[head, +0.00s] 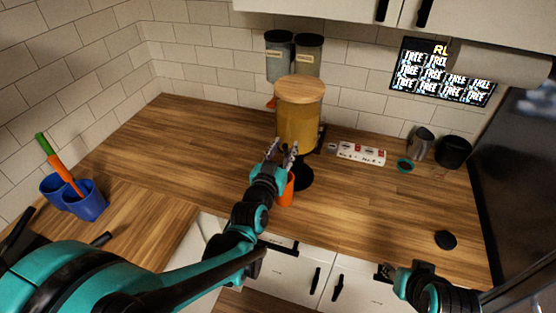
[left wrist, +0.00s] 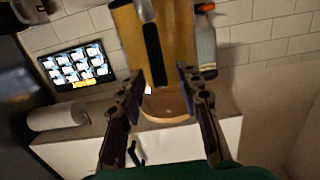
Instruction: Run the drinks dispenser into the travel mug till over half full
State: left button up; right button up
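The drinks dispenser (head: 299,118) stands on the counter, an amber-filled tank with a round wooden lid on a black foot. In the left wrist view, which looks upside down, its amber tank (left wrist: 184,40) and wooden lid (left wrist: 165,112) show beyond the fingers, with a dark strip on the tank. My left gripper (head: 281,151) is open in front of the tank, nothing between its fingers. An orange upright object (head: 287,192), perhaps the travel mug, is partly hidden by this gripper. My right gripper (head: 394,272) is by the counter's front edge; its opening is unclear.
A white power strip (head: 361,154), a grey cup (head: 420,141), a black cup (head: 453,152) and a teal ring (head: 404,165) stand right of the dispenser. A black disc (head: 445,240) lies near the right front. A blue utensil holder (head: 85,202) stands left. The counter between is mostly clear.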

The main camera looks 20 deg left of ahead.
pick_arm(q)
jog(key=s, duration=1.1)
jog(key=shift+a+r, duration=0.2)
jog(key=shift+r, duration=0.05)
dwell(6.7)
